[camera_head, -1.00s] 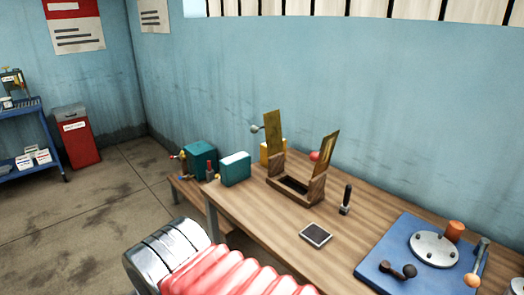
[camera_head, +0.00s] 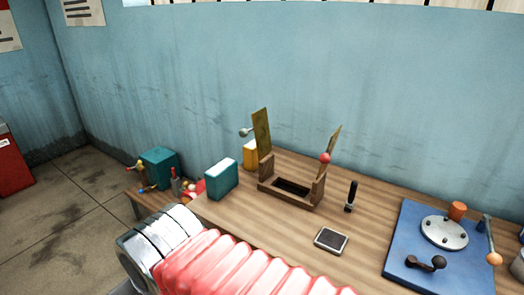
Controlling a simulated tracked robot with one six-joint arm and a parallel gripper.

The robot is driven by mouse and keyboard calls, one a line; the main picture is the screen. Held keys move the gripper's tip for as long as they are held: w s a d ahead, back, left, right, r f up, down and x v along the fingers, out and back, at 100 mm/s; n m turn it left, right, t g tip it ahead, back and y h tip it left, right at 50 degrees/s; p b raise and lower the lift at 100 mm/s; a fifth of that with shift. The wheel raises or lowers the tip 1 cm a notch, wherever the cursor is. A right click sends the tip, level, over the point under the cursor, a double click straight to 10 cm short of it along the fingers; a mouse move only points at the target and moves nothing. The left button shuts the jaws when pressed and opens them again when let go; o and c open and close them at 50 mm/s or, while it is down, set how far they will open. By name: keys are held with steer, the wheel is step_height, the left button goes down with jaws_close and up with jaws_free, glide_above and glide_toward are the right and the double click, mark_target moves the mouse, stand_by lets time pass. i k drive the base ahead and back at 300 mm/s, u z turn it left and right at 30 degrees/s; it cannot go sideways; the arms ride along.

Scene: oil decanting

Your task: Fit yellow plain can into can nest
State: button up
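A yellow can (camera_head: 250,154) stands at the back left of the wooden bench, partly hidden behind the wooden cradle and its flap. The wooden cradle (camera_head: 266,187), which looks like the can nest, has a dark, empty-looking recess and two raised brass-coloured flaps, left (camera_head: 262,130) and right (camera_head: 331,147). A red ball (camera_head: 325,158) shows at the right flap and a grey ball at the left. My arm, with metal rings and a pink bellows, crosses the lower foreground. My gripper is not in view.
A teal can (camera_head: 219,182) stands left of the cradle. A black handle (camera_head: 351,196) and dark flat pad (camera_head: 331,240) lie to its right and front. A blue plate (camera_head: 404,262) with fittings fills the right end. A teal box (camera_head: 160,168) sits on a lower bench.

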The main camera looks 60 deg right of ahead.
mark_target(307, 196)
steer(key=z, duration=0.35)
steer(key=i, duration=0.65)
steer(key=z, duration=0.65)
steer(key=i, duration=0.55)
steer(key=z, duration=0.35)
